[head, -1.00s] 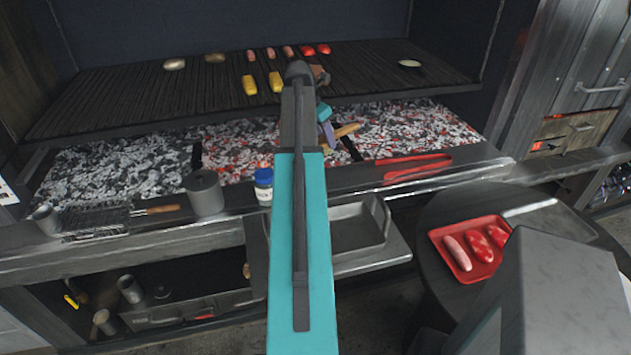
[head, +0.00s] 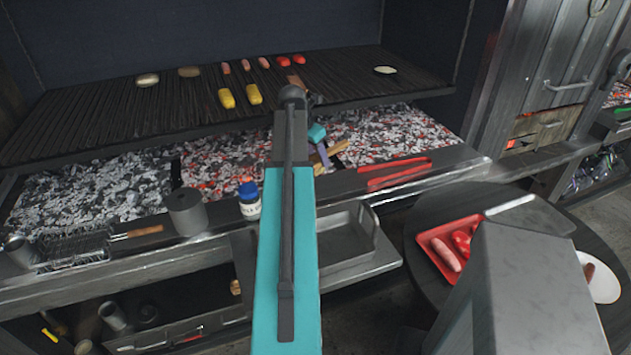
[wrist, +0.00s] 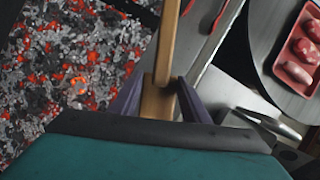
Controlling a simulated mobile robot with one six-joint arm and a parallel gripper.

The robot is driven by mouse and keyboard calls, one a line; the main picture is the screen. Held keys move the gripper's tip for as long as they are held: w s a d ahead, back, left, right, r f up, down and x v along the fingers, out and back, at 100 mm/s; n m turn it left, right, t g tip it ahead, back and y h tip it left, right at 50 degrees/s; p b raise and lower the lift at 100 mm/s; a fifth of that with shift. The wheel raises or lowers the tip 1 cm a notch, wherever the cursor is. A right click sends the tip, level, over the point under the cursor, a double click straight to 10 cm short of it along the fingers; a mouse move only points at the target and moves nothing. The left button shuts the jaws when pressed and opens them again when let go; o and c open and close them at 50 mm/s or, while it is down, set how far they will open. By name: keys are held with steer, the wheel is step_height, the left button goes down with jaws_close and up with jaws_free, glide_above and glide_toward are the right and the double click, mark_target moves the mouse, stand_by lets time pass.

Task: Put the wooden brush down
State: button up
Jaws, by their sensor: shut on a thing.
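The wooden brush (wrist: 157,98) shows in the wrist view as a wooden piece running up from between the fingers. My gripper (wrist: 155,97) has its purple fingers shut on it. In the head view, my gripper (head: 322,155) is out over the front part of the ember bed, largely hidden behind my teal arm. A bit of the wooden brush (head: 337,149) shows to the right of the fingers. The rest of the brush is hidden or outside the wrist view.
Glowing embers (head: 385,135) lie below the grill rack (head: 330,85), which holds sausages and corn. Red tongs (head: 395,172) lie on the front ledge. A grey cup (head: 186,212) and blue-capped jar (head: 249,203) stand left. An empty metal tray (head: 345,252) sits below. A red tray (head: 436,262) is right.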

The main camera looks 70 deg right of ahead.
steer(key=shift+f+p, duration=0.45)
steer(key=shift+f, duration=1.9)
steer(key=shift+f+p, duration=0.5)
steer(key=shift+f, duration=1.4)
steer(key=o, duration=1.2)
steer(key=shift+f, duration=0.1)
steer(key=shift+b+v, duration=1.15)
steer(key=shift+v, duration=4.95)
steer(key=shift+f, duration=0.1)
